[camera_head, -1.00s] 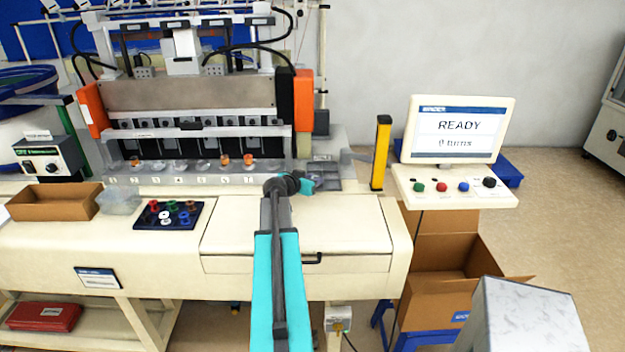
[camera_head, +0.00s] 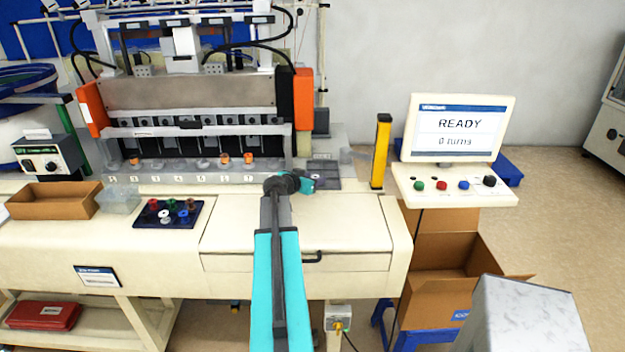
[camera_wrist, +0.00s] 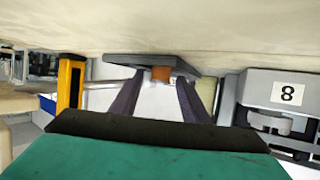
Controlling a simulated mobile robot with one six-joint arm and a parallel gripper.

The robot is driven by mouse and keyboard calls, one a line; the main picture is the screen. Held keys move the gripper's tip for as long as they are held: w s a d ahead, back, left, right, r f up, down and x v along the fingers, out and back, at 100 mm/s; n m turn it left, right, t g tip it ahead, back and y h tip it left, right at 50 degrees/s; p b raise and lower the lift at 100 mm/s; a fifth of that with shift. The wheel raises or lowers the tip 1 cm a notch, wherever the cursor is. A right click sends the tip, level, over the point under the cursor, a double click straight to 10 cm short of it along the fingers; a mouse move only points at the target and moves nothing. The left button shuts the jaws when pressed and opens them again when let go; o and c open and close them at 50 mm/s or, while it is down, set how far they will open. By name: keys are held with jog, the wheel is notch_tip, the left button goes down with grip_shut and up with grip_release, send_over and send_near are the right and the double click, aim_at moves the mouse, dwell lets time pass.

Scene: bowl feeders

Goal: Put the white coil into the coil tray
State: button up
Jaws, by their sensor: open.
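A small white coil (camera_head: 165,216) stands in a dark blue holder (camera_head: 142,220) at the left of the bench, among red, green, brown and blue ones. A flat dark grey tray (camera_head: 327,176) lies on the bench right of the machine; I take it for the coil tray. My gripper (camera_head: 312,182) is beside this tray, far right of the white coil. In the wrist view, which looks upside down, my gripper (camera_wrist: 161,80) is open, its two dark fingers pointing toward the tray (camera_wrist: 128,66). A small orange-brown piece (camera_wrist: 163,73) shows there; whether it touches the fingers is unclear.
The winding machine (camera_head: 190,92) stands behind the bench, with orange-brown pieces at some stations. A label 8 (camera_wrist: 287,93) is close beside my gripper. A yellow post (camera_head: 381,150) stands right of the tray. A cardboard box (camera_head: 55,202) and clear bin (camera_head: 119,201) lie left.

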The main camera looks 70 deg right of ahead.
jog(key=shift+r, duration=0.1)
jog(key=b+v, duration=0.3)
jog(key=v, duration=0.7)
jog(key=shift+a+b, duration=0.3)
jog(key=shift+a, duration=0.05)
jog(key=shift+w+a+r, duration=0.15)
jog(key=shift+a+r, duration=0.2)
jog(key=shift+a, duration=0.25)
